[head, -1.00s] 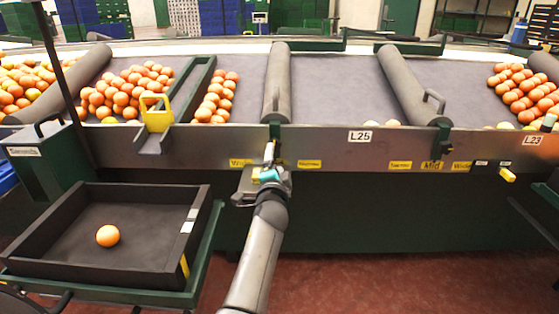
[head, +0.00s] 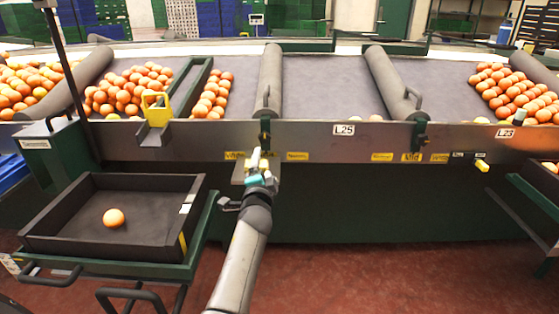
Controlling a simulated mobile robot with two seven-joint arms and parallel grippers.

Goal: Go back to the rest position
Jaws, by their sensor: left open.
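My left gripper (head: 255,163) is in the middle of the head view, in front of the sorting table's metal front edge. It is open, and I see nothing between its fingers. My left arm reaches up to it from the bottom of the picture. My right gripper is not in view.
The sorting table (head: 320,95) spans the view, with heaps of oranges (head: 130,90) between grey padded dividers (head: 269,85). A green cart (head: 205,235) carries the tray. Another tray (head: 540,180) stands at the right edge. Red floor (head: 380,275) is free in front.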

